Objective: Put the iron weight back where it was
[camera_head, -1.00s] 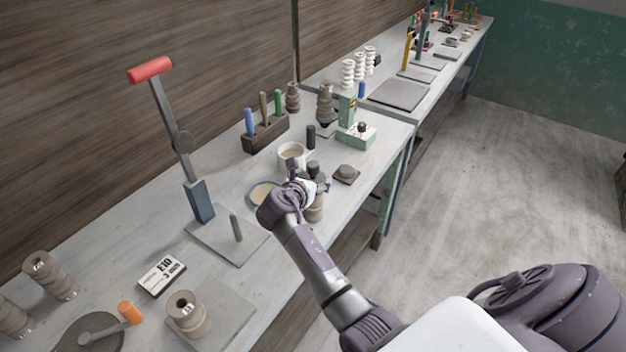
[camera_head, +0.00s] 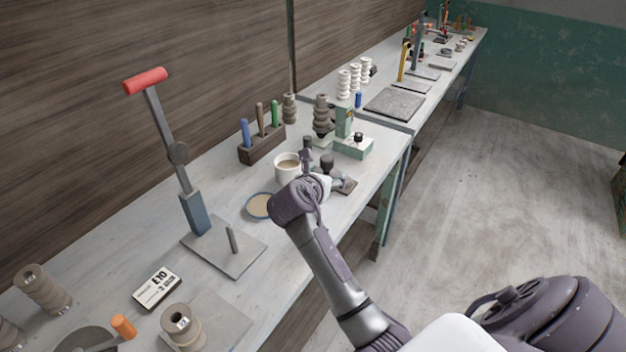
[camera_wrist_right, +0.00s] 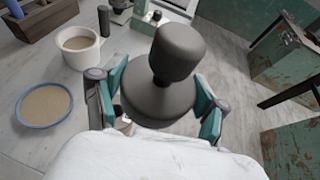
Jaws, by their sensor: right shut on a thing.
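The iron weight (camera_head: 327,161) is dark grey with a rounded knob on a wider shoulder. My right gripper (camera_head: 325,181) is shut on it, near the front edge of the bench. In the right wrist view the weight (camera_wrist_right: 170,75) stands knob-up between the teal finger pads of the gripper (camera_wrist_right: 160,102). Its underside is hidden there. A dark square tile (camera_head: 349,187) lies just right of the gripper, partly covered by it. My left gripper is not in view.
A white cup (camera_head: 287,167) and a blue-rimmed dish (camera_head: 260,206) stand left of the gripper. A green-and-white device (camera_head: 353,147) and a tool block (camera_head: 262,147) are behind. A lever press (camera_head: 196,212) stands further left on the bench (camera_head: 140,262).

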